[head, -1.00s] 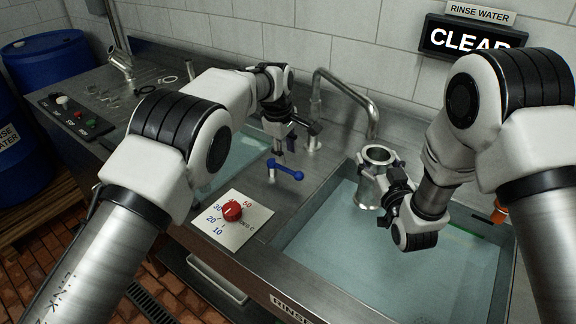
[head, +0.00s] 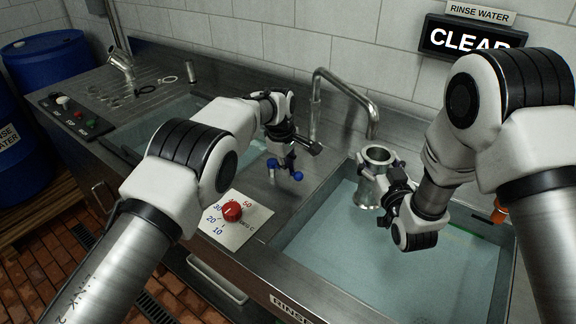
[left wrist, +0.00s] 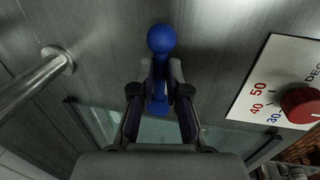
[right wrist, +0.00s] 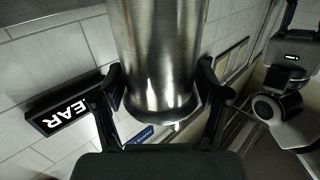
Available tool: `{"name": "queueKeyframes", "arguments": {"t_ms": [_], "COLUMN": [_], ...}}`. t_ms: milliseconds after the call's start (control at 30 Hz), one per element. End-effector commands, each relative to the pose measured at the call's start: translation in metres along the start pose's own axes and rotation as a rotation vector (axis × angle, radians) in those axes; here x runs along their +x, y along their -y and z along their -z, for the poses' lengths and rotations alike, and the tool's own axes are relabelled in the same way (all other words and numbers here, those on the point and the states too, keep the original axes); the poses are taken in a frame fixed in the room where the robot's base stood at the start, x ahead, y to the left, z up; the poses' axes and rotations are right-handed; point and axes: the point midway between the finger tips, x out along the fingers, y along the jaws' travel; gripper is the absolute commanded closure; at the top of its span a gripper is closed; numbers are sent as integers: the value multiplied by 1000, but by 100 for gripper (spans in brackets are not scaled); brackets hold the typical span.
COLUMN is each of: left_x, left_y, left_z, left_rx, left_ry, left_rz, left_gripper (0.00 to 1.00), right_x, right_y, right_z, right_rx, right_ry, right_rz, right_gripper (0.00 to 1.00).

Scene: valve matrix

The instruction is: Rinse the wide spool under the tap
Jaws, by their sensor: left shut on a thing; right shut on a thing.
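The wide spool (head: 372,188) is a shiny metal flanged tube, held upright above the right basin with its open top ring just below the tap's spout (head: 372,130). My right gripper (head: 388,190) is shut on its side; in the right wrist view the spool's barrel and flange (right wrist: 160,60) sit between the fingers. The tap's blue lever (head: 296,175) is on the counter left of the tap. My left gripper (head: 283,160) is shut on the lever; in the left wrist view its blue ball end (left wrist: 161,39) shows beyond the fingers. I see no clear water stream.
The right basin (head: 330,245) holds clear water. A red temperature dial (head: 232,211) sits on a white plate in front of the lever. A sign (head: 470,38) reads CLEAR. A second basin and several loose parts are at the left.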

Motion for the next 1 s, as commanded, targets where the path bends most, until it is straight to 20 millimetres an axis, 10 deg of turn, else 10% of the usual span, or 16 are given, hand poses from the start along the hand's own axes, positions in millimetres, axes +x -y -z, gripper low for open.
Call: {"name": "queueKeyframes", "arguments": {"t_ms": [600,700,1000], "left_x": [-4,-4,-5], "left_y": [15,15,15], "left_z": [4,4,4], "left_rx": [275,275,274], "left_ry": [53,53,54], "left_rz": [-2,-2,-1], "left_gripper": [100,61,61], "right_x": [0,0,0], "right_y": [0,0,0], "right_z": [1,1,1], "right_rx": [0,0,0], "right_ry": [-2,-2,-2], "right_rz": [0,0,0], "right_gripper": [95,95,95]}}
